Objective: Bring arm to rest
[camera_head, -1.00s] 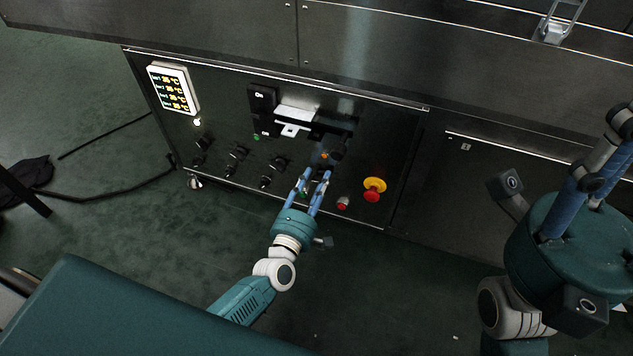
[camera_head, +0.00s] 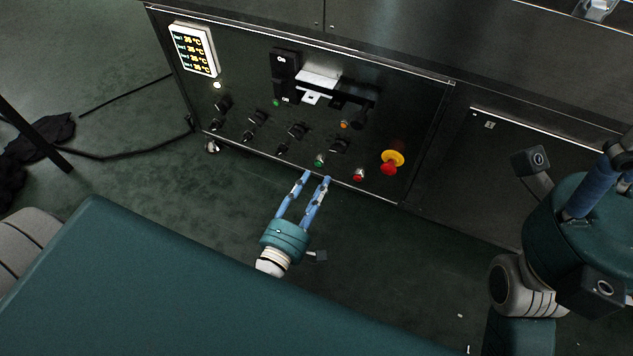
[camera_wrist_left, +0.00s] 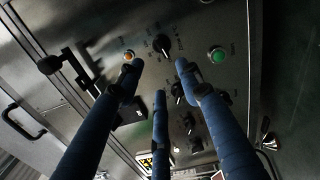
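My left gripper (camera_head: 316,178) has blue fingers and a teal palm. It is in front of the lower edge of the dryer's control panel (camera_head: 420,110), below the green button (camera_head: 319,161) in the head view. In the left wrist view its three fingers (camera_wrist_left: 160,75) stand apart with nothing between them, facing the panel. My right gripper (camera_head: 610,165) is at the right edge, large and close. Its blue fingers point up and are partly cut off, so its opening is unclear.
The panel carries a lit temperature display (camera_head: 194,50), a black switch handle (camera_head: 285,75), several black knobs, a red button (camera_head: 358,174) and a yellow-and-red emergency stop (camera_head: 391,162). A dark cloth (camera_head: 40,138) and cable lie at left. The green floor before the panel looks clear.

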